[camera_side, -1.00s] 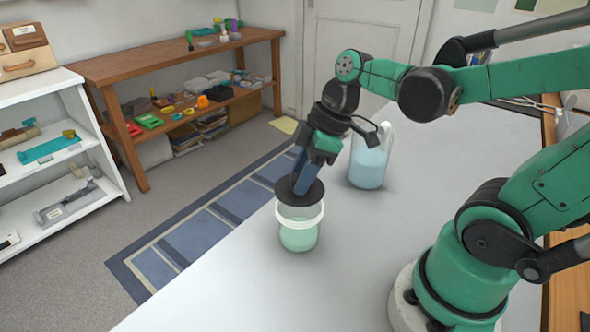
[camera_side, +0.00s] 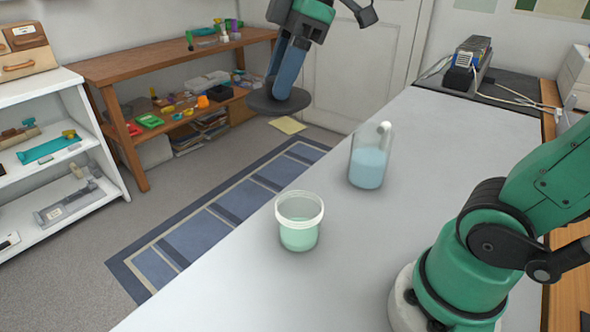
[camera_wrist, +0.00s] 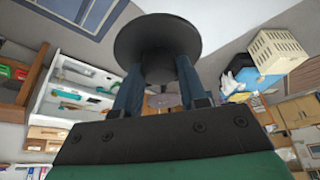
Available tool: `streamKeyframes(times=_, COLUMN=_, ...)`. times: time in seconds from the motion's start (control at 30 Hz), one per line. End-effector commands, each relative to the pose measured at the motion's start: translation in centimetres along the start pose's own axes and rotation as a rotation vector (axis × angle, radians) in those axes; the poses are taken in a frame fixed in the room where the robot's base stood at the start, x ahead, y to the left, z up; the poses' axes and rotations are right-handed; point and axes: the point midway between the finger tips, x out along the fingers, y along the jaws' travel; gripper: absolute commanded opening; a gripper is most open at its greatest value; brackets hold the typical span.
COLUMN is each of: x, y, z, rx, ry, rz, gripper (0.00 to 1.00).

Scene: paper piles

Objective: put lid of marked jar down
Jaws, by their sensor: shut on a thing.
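My gripper (camera_side: 287,82) is shut on a dark round lid (camera_side: 276,102) and holds it high above the jars, up and left of them in the side view. The lid also shows in the wrist view (camera_wrist: 157,40), between the two blue fingers. A jar with green contents (camera_side: 299,222) stands upright and uncovered near the table's left edge, with a white band round its rim. A second jar with blue contents (camera_side: 370,160) stands behind it to the right, with a small white knob at its top. I cannot tell a mark on either jar.
The grey table (camera_side: 220,300) is clear in front of and around the jars. A dark device with cables (camera_side: 468,65) lies at its far end. A wooden shelf (camera_side: 170,60) and a white shelf (camera_side: 60,150) stand off the table to the left.

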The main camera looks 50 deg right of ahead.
Motion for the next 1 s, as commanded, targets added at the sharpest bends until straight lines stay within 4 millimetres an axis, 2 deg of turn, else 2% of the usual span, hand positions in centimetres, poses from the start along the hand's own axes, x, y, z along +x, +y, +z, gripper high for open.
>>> streamKeyframes(times=0.1, x=3.3, y=-1.9, z=-2.7, rx=-0.199, ry=0.0, rz=-0.082, gripper=0.0)
streamKeyframes(times=0.2, x=5.8, y=-3.9, z=-4.4, rx=-0.349, ry=0.0, rz=-0.145, gripper=0.0)
streamKeyframes(times=0.4, x=8.8, y=-7.0, z=-6.0, rx=-0.539, ry=0.001, rz=-0.223, gripper=0.0)
streamKeyframes(times=0.57, x=11.0, y=-7.6, z=-5.6, rx=-0.572, ry=0.001, rz=-0.237, gripper=0.0)
streamKeyframes(times=1.0, x=19.5, y=-7.5, z=-2.0, rx=-0.568, ry=0.002, rz=-0.235, gripper=0.0)
